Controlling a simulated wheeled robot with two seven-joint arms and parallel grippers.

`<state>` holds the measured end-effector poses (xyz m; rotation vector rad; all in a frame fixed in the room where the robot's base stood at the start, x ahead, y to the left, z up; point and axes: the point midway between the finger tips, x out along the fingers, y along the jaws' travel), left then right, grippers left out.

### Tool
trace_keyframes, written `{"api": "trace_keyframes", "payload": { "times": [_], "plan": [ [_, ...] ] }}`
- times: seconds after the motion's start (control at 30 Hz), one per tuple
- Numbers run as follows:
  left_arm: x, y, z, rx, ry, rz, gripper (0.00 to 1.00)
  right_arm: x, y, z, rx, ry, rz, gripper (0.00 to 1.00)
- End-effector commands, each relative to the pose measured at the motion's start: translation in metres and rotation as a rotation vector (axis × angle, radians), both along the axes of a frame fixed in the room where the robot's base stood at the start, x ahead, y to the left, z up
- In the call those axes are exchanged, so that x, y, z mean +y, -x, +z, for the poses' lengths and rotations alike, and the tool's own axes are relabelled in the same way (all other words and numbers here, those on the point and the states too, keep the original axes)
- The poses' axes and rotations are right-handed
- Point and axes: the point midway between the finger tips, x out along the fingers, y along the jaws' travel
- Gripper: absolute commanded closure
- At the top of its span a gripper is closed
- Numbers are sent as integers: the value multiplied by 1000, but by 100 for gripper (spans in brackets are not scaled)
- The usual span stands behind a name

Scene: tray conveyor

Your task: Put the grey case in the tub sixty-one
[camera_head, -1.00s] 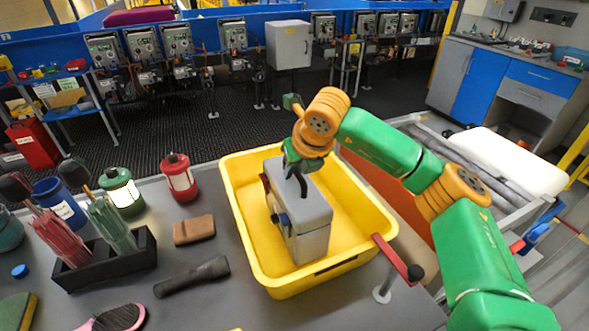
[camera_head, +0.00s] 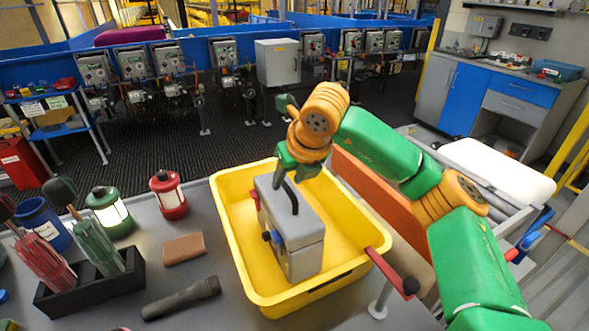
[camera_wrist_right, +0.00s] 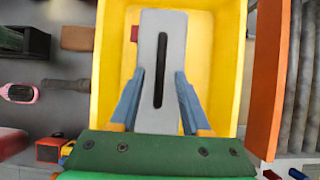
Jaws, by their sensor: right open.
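The grey case (camera_head: 306,226) stands upright inside the yellow tub (camera_head: 225,214). It has a black handle on top and a blue latch on its side. My right gripper (camera_head: 290,172) is just above the case's top. In the right wrist view the open gripper (camera_wrist_right: 160,78) has its blue-grey fingers on either side of the grey case (camera_wrist_right: 162,28), with the black handle between them. I cannot tell whether the fingers touch the case. No number is readable on the tub. My left gripper is not in view.
Left of the tub on the table are a brown block (camera_head: 184,248), a black torch (camera_head: 181,298), a red lantern (camera_head: 168,196), a green lantern (camera_head: 108,212) and a black holder (camera_head: 92,285). A red bar on a post (camera_head: 393,272) stands at the tub's right front.

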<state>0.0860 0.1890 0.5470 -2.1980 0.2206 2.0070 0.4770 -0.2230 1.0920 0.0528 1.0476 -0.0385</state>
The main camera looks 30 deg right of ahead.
Motion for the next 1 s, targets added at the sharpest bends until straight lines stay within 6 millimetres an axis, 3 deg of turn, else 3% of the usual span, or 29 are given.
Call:
{"api": "trace_keyframes", "payload": {
  "times": [0.2,0.3,0.83,1.0],
  "plan": [
    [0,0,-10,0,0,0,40,0,28,49,-6,-1,0,53],
    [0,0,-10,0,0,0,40,1,36,63,-3,-1,0,53],
    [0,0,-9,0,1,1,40,0,41,72,0,0,0,53],
    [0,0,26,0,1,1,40,0,41,107,0,0,0,53]
  ]
}}
